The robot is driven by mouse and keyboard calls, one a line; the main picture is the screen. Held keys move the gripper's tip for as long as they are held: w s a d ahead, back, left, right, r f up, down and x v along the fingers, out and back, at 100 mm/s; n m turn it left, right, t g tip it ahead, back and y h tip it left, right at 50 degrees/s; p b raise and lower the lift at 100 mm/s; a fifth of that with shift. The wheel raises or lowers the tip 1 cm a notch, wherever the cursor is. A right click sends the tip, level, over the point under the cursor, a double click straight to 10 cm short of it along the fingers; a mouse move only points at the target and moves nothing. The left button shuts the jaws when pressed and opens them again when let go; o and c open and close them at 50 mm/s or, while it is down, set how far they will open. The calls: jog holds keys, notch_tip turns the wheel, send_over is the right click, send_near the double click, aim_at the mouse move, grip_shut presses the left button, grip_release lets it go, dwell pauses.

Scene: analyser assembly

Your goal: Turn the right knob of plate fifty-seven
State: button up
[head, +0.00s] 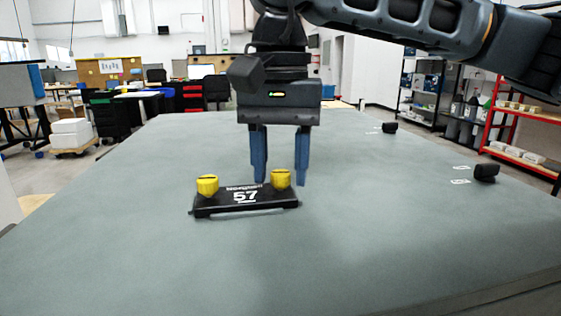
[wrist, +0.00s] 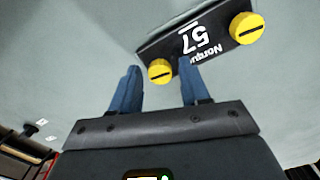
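Plate fifty-seven (head: 230,209) is a black plate with a white "57", lying on the grey table. Its right knob (head: 281,178) is yellow with a dark slot. Its left knob (head: 207,184) is a matching yellow one. My gripper (head: 281,184) points down over the plate's right end, fingers open. In the head view the right knob shows between the two blue fingers. In the wrist view the plate appears upside down, and the right knob (wrist: 160,71) shows between and just beyond the fingertips, its slot roughly along the plate. I see no clear contact.
Two small black blocks (head: 486,172) (head: 389,127) stand at the table's right side beside white markings. The rest of the grey tabletop (head: 370,240) is clear. Shelves (head: 465,110) stand beyond the table on the right.

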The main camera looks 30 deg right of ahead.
aim_at(282, 173)
jog(key=shift+o, duration=0.5)
jog(key=shift+r, duration=0.1)
notch_tip(282, 173, up, 8)
jog(key=shift+f, duration=0.2)
jog(key=shift+s, duration=0.1)
dwell(0.3)
